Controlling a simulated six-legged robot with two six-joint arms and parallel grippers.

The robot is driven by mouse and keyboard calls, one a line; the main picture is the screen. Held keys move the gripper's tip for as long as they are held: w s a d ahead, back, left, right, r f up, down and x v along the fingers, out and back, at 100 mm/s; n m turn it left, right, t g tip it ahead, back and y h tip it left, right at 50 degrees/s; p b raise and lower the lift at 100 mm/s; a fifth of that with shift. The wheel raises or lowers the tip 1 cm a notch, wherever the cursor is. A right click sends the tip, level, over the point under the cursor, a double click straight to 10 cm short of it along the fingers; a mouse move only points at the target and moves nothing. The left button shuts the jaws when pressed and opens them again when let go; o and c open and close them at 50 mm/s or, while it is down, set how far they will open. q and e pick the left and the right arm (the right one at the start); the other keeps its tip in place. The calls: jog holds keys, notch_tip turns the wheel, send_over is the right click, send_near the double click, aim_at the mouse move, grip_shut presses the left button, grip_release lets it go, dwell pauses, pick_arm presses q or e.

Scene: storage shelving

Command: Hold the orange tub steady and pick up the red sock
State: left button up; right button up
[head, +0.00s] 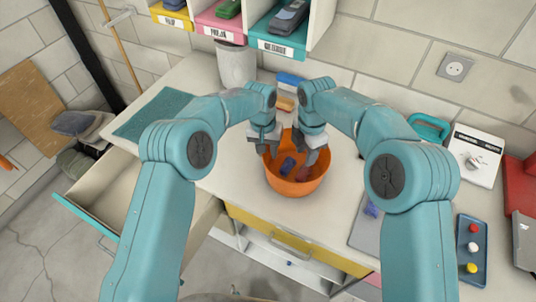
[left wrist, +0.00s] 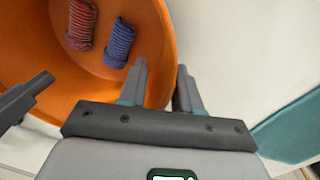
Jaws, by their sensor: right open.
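The orange tub (head: 290,187) stands on the white worktop; its inside fills the upper left of the left wrist view (left wrist: 150,25). The red sock (left wrist: 82,25) lies rolled in the tub beside a blue sock (left wrist: 119,44); in the head view, the red sock is largely hidden by my right gripper. My right gripper (head: 316,157) is open and empty over the tub's right part, above the socks.
Labelled bins (head: 283,44) hang on the shelf behind. A grey pot (head: 236,66) stands at the back. An open drawer (head: 110,190) juts out at the left. A blue tray (head: 472,250) and a white device (head: 474,155) are at the right. A teal mat (head: 152,113) lies on the left worktop.

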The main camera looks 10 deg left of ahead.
aim_at(268, 156)
pick_arm(q)
jog(key=shift+w+d+f, duration=0.1)
jog(key=shift+d+f, duration=0.05)
jog(key=shift+f, duration=1.4)
grip_shut()
